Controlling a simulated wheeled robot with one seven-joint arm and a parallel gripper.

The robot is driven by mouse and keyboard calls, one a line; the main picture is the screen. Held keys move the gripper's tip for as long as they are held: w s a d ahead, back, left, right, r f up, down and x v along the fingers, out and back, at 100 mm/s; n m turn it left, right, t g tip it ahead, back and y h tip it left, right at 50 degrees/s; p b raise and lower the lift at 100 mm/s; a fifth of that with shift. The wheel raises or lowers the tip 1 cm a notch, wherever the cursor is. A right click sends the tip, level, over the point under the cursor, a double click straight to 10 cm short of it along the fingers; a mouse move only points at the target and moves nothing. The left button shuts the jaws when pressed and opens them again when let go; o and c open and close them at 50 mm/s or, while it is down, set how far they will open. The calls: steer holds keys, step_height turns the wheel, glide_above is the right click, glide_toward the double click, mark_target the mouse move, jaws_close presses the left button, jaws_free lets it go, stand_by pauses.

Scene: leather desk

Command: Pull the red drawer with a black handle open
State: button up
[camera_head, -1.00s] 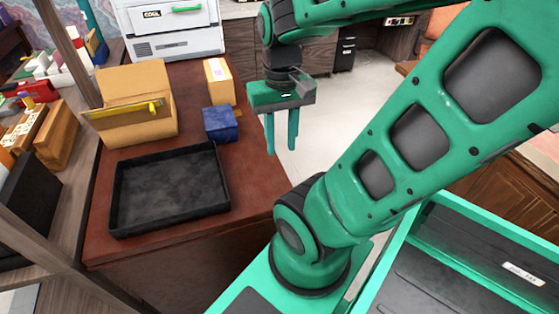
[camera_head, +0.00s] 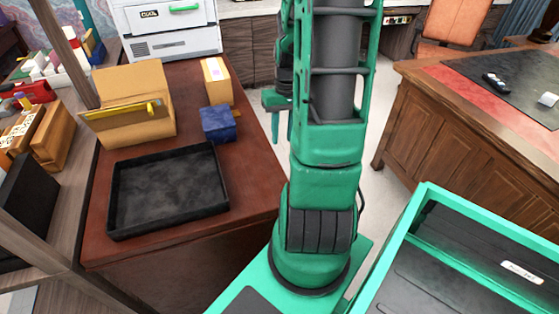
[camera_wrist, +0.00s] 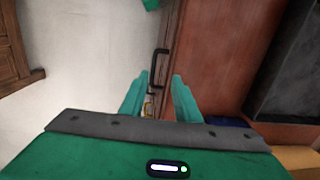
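The black handle (camera_wrist: 161,66) sticks out from the side of the red-brown desk in the wrist view. The red drawer front behind it is seen nearly edge-on, so its outline and how far it stands out are unclear. The desk top (camera_head: 258,165) shows in the head view, but the handle does not. My gripper (camera_wrist: 161,88) is open, its two green fingers apart, with the handle beyond and roughly between the tips. I cannot tell the depth gap. In the head view my gripper (camera_head: 283,127) hangs beside the desk's right edge, partly hidden by my arm.
On the desk are a black tray (camera_head: 116,205), a blue box (camera_head: 218,124), an open cardboard box (camera_head: 138,130) and a tan box (camera_head: 216,80). A small yellow piece (camera_wrist: 149,107) shows between my fingers. Another wooden desk (camera_head: 450,125) stands right, across clear floor.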

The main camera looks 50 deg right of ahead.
steer(key=shift+t+y, duration=0.5)
steer(key=shift+t, duration=0.1)
steer(key=f, duration=0.5)
steer(key=w+d+f, duration=0.1)
steer(key=f, duration=0.4)
steer(key=w+d+f, duration=0.1)
steer(key=f, duration=0.5)
steer(key=shift+w+d, duration=0.15)
steer(key=shift+w, duration=0.05)
steer(key=shift+c, duration=0.5)
